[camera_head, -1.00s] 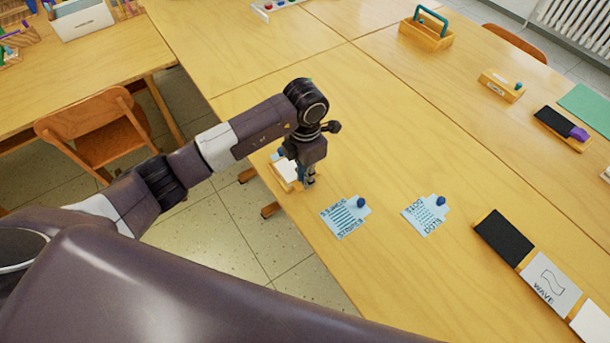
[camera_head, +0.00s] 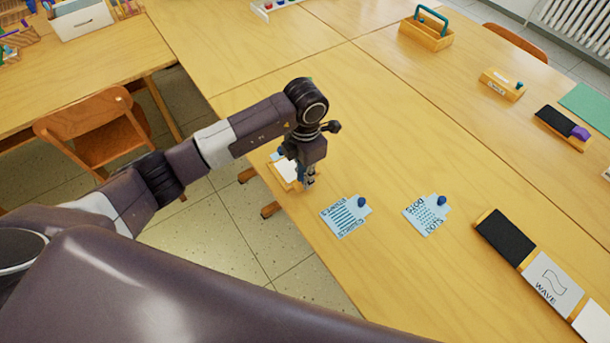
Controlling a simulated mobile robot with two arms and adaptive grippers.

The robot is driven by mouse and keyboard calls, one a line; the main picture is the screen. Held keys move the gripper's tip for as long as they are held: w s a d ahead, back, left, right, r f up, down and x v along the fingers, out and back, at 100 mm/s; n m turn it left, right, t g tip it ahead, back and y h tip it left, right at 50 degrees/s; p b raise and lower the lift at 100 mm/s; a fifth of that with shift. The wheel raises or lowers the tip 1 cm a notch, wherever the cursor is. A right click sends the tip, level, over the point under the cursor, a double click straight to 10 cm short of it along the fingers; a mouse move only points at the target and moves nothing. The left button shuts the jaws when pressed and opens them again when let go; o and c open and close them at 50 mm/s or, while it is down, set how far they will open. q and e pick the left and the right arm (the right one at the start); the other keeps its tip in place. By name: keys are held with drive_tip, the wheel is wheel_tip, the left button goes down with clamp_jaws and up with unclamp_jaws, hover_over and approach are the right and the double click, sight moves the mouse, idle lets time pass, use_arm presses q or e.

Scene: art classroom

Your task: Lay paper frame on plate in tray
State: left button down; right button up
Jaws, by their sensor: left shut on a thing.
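My left gripper (camera_head: 309,181) points down at the near table edge. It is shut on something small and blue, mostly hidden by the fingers. Just left of it, a small wooden tray (camera_head: 299,187) with a white flat surface (camera_head: 287,171) sits at the edge. A bit of blue shows behind the gripper; I cannot tell what it belongs to. I cannot clearly make out the paper frame or whether it touches the plate. My right gripper is not in view.
Pale blue stripes (camera_head: 345,217) and dots (camera_head: 424,215) cards with blue knobs lie to the right. A chair (camera_head: 98,127) stands left. The table's middle is clear.

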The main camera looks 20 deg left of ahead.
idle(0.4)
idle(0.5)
use_arm(q)
drive_tip(key=c, duration=1.8)
unclamp_jaws()
drive_tip(key=shift+o, duration=1.1)
drive_tip(key=shift+r+p, duration=1.75)
drive_tip(key=shift+r, duration=1.25)
